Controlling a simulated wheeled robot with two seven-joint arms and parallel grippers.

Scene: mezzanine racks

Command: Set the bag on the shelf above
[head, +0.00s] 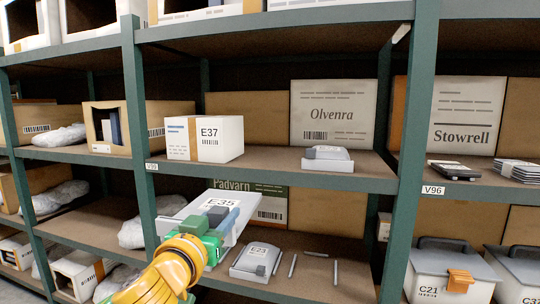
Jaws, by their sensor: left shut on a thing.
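The bag, a flat pale grey pack (245,201) with an E35 label, is tilted in my left gripper (216,220), in front of the lower shelf opening. The green gripper is shut on its near side, and its dark fingers cover part of the bag. The bag is below that shelf's front edge. My right gripper is not in view.
A grey E23 pack (255,261) and several grey rods lie on the lower shelf. Green posts (406,160) flank the bay.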

